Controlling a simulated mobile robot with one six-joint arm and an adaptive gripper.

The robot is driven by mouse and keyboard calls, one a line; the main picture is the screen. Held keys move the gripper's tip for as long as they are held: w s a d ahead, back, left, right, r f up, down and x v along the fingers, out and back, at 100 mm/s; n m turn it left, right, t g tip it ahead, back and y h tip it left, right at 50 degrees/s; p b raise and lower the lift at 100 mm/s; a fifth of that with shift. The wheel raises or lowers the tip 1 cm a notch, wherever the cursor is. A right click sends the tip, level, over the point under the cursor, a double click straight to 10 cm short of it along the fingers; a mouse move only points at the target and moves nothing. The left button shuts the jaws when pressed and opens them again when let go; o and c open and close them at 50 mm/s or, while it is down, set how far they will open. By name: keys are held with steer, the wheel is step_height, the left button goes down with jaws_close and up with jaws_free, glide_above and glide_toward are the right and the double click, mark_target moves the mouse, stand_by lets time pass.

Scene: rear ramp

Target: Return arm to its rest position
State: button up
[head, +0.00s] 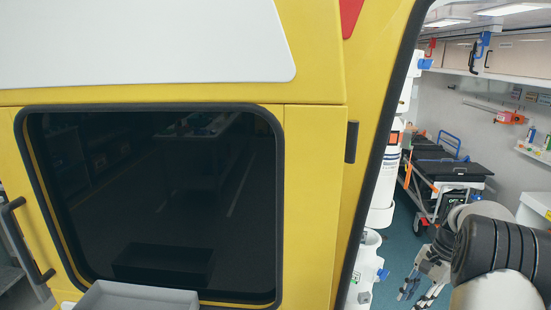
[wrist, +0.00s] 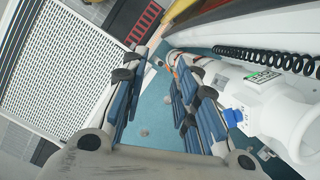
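My arm reaches in from the lower right of the head view, a grey and black link hiding part of the vehicle interior. My gripper (head: 416,290) hangs low, just right of the white cylinders, with its fingers pointing down.
A yellow door (head: 312,200) with a dark window fills the left. White cylinders (head: 384,165) stand at the door opening. A stretcher (head: 450,170) is farther inside. In the wrist view, white equipment (wrist: 285,115) with a black coiled hose (wrist: 265,58) is close on the right.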

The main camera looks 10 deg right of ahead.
steer(key=s+a+r+n+t+h, duration=0.15)
steer(key=a+r+n, duration=0.25)
steer(key=a+r, duration=0.5)
steer(key=s+a+r+n+h, duration=0.15)
steer(key=a+r+n, duration=0.35)
steer(key=a, duration=0.6)
steer(key=s+a+n+t+b, duration=0.1)
steer(key=s+a+n+t, duration=0.2)
steer(key=s+a+n, duration=0.4)
steer(key=s+a, duration=0.8)
steer(key=s, duration=0.3)
steer(key=shift+r+n+b, duration=0.15)
steer(key=shift+n+b, duration=0.2)
steer(key=shift+n, duration=0.05)
steer(key=shift+d, duration=0.2)
